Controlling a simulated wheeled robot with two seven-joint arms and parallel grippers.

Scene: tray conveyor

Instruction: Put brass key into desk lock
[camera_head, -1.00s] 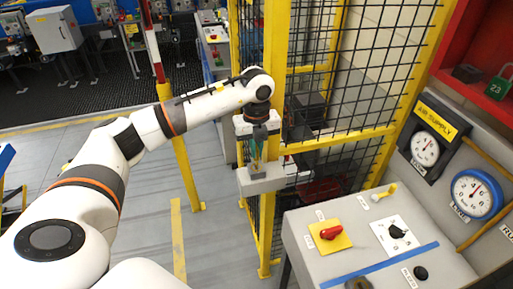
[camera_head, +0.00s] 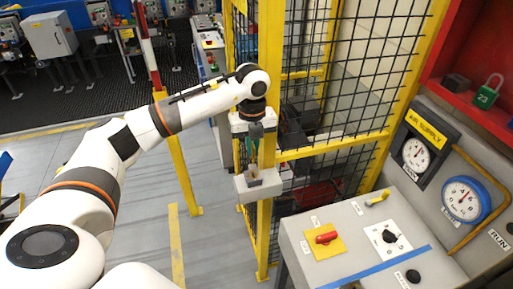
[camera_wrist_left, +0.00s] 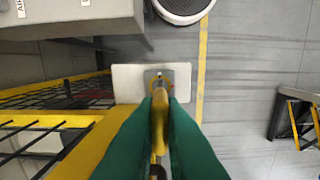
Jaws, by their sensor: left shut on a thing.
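My left gripper (camera_head: 254,158), with green fingers, points down in front of the yellow post. In the left wrist view its fingers (camera_wrist_left: 160,105) are shut on the brass key (camera_wrist_left: 159,120), seen end-on and partly hidden between them. Just below is a pale box (camera_head: 262,191) with a small grey block on top; it also shows in the left wrist view (camera_wrist_left: 127,84). I cannot tell whether the key tip touches the block. The desk panel (camera_head: 300,252) stands to the right. I cannot tell which of its fittings is the desk lock. My right gripper is not in view.
The yellow post (camera_head: 266,225) and black mesh fence (camera_head: 350,60) stand close beside my left gripper. The panel carries a red switch (camera_head: 326,238), a black knob (camera_head: 390,237) and a yellow fitting (camera_head: 377,198). Grey floor to the left is open.

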